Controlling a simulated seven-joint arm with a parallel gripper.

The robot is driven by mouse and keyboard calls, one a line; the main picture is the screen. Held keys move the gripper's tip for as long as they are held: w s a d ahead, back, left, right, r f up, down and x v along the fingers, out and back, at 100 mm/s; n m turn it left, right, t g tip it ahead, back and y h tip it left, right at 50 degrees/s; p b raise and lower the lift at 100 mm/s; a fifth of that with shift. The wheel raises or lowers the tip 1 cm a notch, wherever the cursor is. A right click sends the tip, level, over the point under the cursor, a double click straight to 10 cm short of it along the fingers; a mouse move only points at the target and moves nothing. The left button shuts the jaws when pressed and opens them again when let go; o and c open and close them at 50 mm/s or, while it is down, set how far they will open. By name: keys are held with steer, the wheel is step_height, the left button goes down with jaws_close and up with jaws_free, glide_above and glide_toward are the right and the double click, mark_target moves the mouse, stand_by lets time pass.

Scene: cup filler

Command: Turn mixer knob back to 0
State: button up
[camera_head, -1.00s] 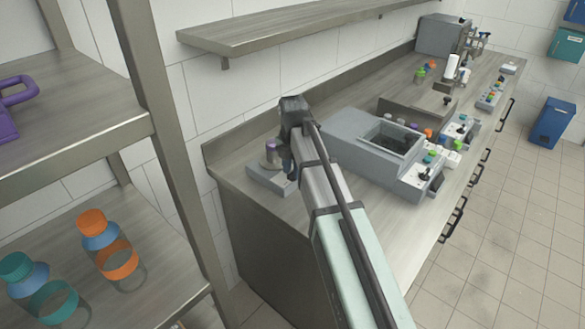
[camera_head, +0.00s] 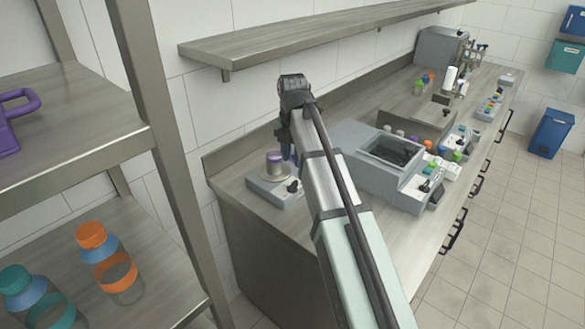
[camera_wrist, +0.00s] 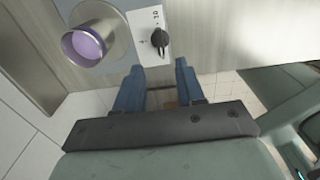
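The mixer is a flat grey unit (camera_head: 262,190) on the near end of the counter. The knob lies just beyond the fingertips in the wrist view, not gripped.
A larger grey machine (camera_head: 350,137) with a dark window stands on the counter right of my arm. A wall shelf (camera_head: 300,38) runs above the counter. A rack (camera_head: 75,105) at left holds bottles. Several small coloured-capped items stand farther along the counter.

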steer(key=shift+r, duration=2.3)
steer(key=shift+f, duration=0.1)
steer(key=s+a+f+m+g, duration=0.1)
steer(key=s+a+f, duration=0.3)
steer(key=s+f, duration=0.45)
steer(key=s+a+f+g+h, duration=0.1)
steer(key=s+a+f, duration=0.4)
steer(key=f, duration=0.7)
steer(key=s+a+f+m+g, duration=0.1)
steer(key=s+a+f, duration=0.3)
steer(key=s+f, duration=0.55)
steer(key=s+d+f+m+g, duration=0.1)
steer(key=s+d+f+m, duration=0.3)
steer(key=f, duration=0.4)
steer(key=s+d+f+m+g+h, duration=0.1)
steer(key=d+f+m, duration=0.3)
steer(key=d+f, duration=0.25)
steer(key=s+d+f+m, duration=0.3)
steer(key=d+f+m, duration=0.15)
steer(key=f, duration=0.35)
steer(key=s+d+f+m+g+y, duration=0.1)
steer(key=s+d+f+m, duration=0.4)
steer(key=s, duration=0.3)
steer(key=s+d+f+m+y, duration=0.1)
steer(key=s+d+f+m, duration=0.4)
steer(key=s+f+m, duration=0.1)
steer(key=shift+s+m+g, duration=0.4)
steer(key=shift+s+m, duration=0.45)
steer(key=shift+m, duration=0.1)
